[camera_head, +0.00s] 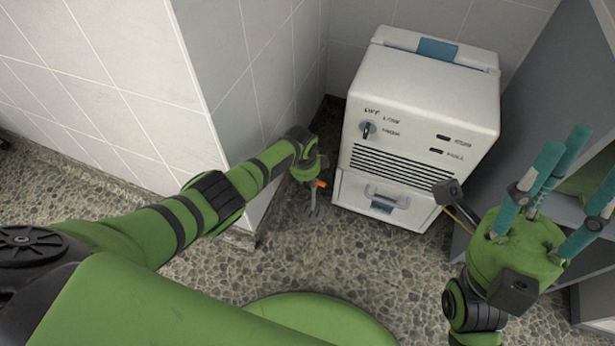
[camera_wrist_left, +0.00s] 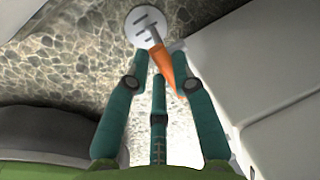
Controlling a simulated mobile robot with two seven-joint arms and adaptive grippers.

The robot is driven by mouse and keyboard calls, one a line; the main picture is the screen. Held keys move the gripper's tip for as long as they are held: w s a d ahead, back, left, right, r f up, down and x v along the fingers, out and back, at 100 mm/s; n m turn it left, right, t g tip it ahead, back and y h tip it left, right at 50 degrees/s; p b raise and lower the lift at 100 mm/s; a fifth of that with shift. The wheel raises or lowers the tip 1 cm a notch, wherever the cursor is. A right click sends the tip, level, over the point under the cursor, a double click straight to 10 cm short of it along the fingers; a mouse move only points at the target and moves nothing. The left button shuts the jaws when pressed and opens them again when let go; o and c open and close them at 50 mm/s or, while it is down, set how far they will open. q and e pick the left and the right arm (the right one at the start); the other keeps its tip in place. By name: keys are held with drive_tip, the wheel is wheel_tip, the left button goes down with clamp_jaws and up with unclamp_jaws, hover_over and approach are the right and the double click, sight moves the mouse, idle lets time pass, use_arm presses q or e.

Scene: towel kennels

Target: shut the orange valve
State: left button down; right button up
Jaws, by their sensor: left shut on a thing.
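The orange valve shows as a small orange handle (camera_head: 320,184) on a grey pipe stub that rises from a round floor plate (camera_head: 312,213), between the wall corner and the white machine. In the left wrist view the orange handle (camera_wrist_left: 166,66) is a tapered lever running from the stem by the round plate down between the teal fingers. My left gripper (camera_head: 309,185) is down at the valve, shut on the orange handle; its fingertips are mostly hidden in the head view. My right gripper (camera_head: 562,165) is raised at the right, its teal fingers spread and empty.
A white machine (camera_head: 415,110) with a knob, a vent and a lower drawer stands just right of the valve. A tiled wall corner (camera_head: 235,90) is close on the left. Grey shelving (camera_head: 545,90) stands at the right. The pebbled floor (camera_head: 240,275) in front is clear.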

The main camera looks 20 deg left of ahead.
use_arm(q)
drive_tip(key=c, duration=1.1)
unclamp_jaws()
drive_tip(key=shift+o, duration=0.2)
wheel_tip(320, 180, up, 12)
drive_tip(key=s, duration=0.2)
drive_tip(key=shift+s, duration=0.15)
drive_tip(key=shift+f, duration=0.15)
